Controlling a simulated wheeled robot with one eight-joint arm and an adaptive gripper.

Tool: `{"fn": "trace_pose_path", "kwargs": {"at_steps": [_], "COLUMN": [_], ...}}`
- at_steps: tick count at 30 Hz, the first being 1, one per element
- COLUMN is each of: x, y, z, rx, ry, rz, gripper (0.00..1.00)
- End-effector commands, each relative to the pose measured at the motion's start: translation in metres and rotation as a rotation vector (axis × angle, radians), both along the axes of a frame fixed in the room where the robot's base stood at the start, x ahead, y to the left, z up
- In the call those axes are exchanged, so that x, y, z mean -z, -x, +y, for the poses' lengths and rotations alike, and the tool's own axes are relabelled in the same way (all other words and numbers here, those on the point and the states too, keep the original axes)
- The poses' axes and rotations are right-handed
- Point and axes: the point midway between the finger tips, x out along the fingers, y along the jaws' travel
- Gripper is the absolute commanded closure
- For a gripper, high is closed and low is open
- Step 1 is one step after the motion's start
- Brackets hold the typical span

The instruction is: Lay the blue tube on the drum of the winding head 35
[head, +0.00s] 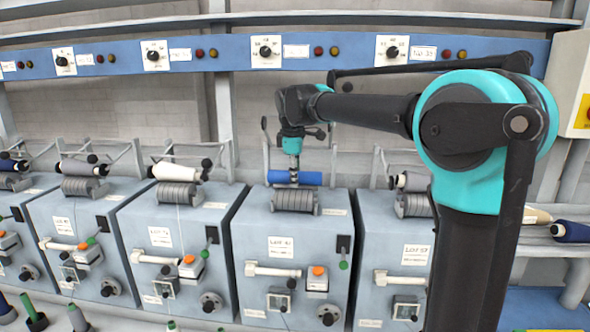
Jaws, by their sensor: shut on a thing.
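The blue tube (309,179) lies level just above and behind a grey ribbed drum (295,201) on the winding head (290,228) in the middle of the head view. My gripper (294,172) points down from above and is shut on the blue tube near its middle. The fingers hide part of the tube. I cannot tell whether the tube touches the drum. The number 35 is not legible on this head; its front carries a small white lot label (281,246).
Neighbouring heads carry a white bobbin (181,172) on the left and a grey one (411,181) on the right. Wire cradle arms rise behind each drum. A blue rail (220,52) with dials runs above. A dark blue bobbin (572,231) lies on the right shelf.

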Motion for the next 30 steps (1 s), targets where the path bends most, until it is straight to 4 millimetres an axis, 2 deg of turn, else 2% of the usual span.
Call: {"fn": "trace_pose_path", "kwargs": {"at_steps": [13,14,19,30], "x": [0.0057,0.0056,0.0056,0.0017], "y": [0.0000,0.0002,0.0002,0.0011], "z": [0.0000,0.0000,0.0000,0.0000], "rx": [0.000,0.000,0.000,0.000], "ry": [0.000,0.000,0.000,0.000], "rz": [0.000,0.000,0.000,0.000], "gripper": [0.86,0.62,0.41,0.40]}}
